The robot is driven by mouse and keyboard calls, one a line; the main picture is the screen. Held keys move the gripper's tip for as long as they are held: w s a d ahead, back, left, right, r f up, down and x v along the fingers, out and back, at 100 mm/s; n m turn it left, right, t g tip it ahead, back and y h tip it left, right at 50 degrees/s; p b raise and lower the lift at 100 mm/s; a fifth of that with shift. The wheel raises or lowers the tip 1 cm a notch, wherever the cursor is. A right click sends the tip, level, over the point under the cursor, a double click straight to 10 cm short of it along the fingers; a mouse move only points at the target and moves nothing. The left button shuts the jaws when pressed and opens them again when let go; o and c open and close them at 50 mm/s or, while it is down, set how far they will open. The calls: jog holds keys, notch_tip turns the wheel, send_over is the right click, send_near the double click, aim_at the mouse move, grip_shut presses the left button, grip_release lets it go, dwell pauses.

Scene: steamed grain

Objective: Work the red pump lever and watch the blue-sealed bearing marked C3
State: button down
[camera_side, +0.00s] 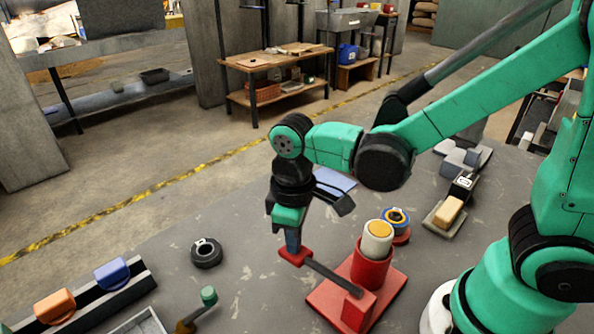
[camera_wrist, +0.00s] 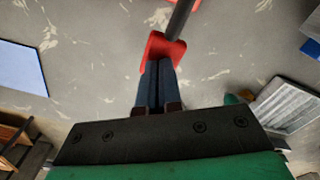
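The red pump (camera_side: 365,270) stands on a red base plate, with a cream, yellow-topped plunger in its cylinder. Its lever is a dark bar (camera_side: 332,277) ending in a red paddle (camera_side: 295,258); the paddle also shows in the wrist view (camera_wrist: 156,46). My gripper (camera_side: 293,248) points down at the paddle. Its fingers (camera_wrist: 158,78) are together, their tips at the paddle, which spreads wider than them; I cannot tell light contact from a small gap. A blue-ringed bearing (camera_side: 398,217) sits on a red stand behind the pump. Its marking is too small to read.
A dark ring with a white tag (camera_side: 207,252) lies left on the bench. A green-knobbed crank (camera_side: 208,296) and a rail with orange and blue blocks (camera_side: 95,297) are front left. A tan block (camera_side: 447,212) is right of the bearing. A blue sheet (camera_side: 335,180) lies behind my gripper.

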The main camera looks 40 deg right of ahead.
jog(key=shift+f, duration=0.35)
jog(key=shift+r, duration=3.8)
jog(key=shift+f, duration=1.25)
jog(key=shift+f, duration=0.1)
jog(key=shift+f, duration=2.5)
jog(key=shift+r, duration=3.85)
